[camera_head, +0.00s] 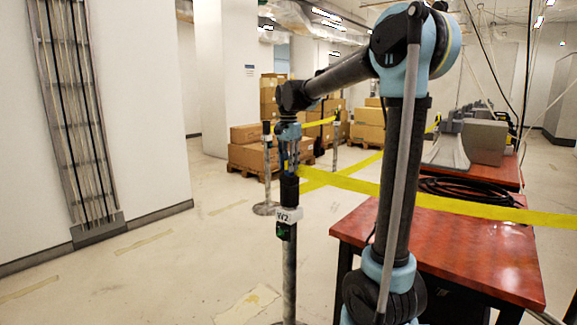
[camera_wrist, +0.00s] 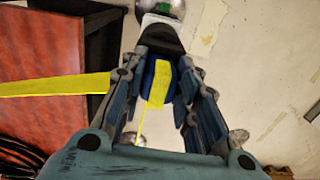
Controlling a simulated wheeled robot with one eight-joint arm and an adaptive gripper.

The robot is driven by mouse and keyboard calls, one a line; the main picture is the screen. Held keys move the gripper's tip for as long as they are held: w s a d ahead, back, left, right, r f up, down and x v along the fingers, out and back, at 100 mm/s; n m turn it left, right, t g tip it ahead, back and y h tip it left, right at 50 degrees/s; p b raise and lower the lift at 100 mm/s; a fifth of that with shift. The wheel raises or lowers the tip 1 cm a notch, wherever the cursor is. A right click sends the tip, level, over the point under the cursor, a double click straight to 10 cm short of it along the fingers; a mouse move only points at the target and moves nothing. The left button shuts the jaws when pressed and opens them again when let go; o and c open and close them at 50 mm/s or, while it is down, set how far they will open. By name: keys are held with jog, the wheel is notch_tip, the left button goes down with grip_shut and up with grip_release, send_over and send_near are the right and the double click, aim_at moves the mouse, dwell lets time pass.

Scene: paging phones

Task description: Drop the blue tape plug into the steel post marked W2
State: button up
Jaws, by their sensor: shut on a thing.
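My gripper (camera_head: 289,163) points down directly over the steel post (camera_head: 289,270) marked W2, near its black head (camera_head: 289,190). A white W2 label (camera_head: 288,215) is on the post. In the wrist view, my gripper (camera_wrist: 163,75) is shut on the blue tape plug (camera_wrist: 147,77), which has yellow tape on it. The plug lines up with the post's black head (camera_wrist: 161,44). I cannot tell whether its lower end is above the head or inside it. The fingers mostly hide the plug in the head view.
Yellow tape (camera_head: 430,201) runs from the plug rightward over a red table (camera_head: 450,250) holding a black cable coil (camera_head: 470,190). Another post (camera_head: 268,160) stands behind, near boxes (camera_head: 250,155) on a pallet. The floor at left is clear.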

jog(key=shift+f, duration=0.55)
jog(key=o, duration=0.8)
jog(key=shift+r, duration=0.1)
jog(key=shift+r, duration=5.45)
jog(key=s+d+f+n+t, duration=0.1)
jog(key=s+d+f+n, duration=0.1)
jog(key=s+d+f, duration=0.5)
jog(key=s+d+f+n, duration=0.2)
jog(key=s+d+f, duration=0.3)
jog(key=s+d, duration=0.35)
jog(key=s+d+f+n, duration=0.1)
jog(key=s+d+f, duration=0.1)
jog(key=s+f, duration=0.3)
jog(key=s+d+f+n, duration=0.1)
jog(key=s+d+f, duration=0.1)
jog(key=s+f, duration=0.3)
jog(key=s+d+f+n+t, duration=0.1)
jog(key=s+d+f, duration=0.1)
jog(key=s+f, duration=0.3)
jog(key=shift+s+d+f+n, duration=0.1)
jog(key=shift+s+f+n, duration=0.1)
jog(key=shift+f, duration=0.8)
jog(key=shift+s+d+f+n, duration=0.1)
jog(key=shift+s+f+n, duration=0.1)
jog(key=shift+f, duration=0.75)
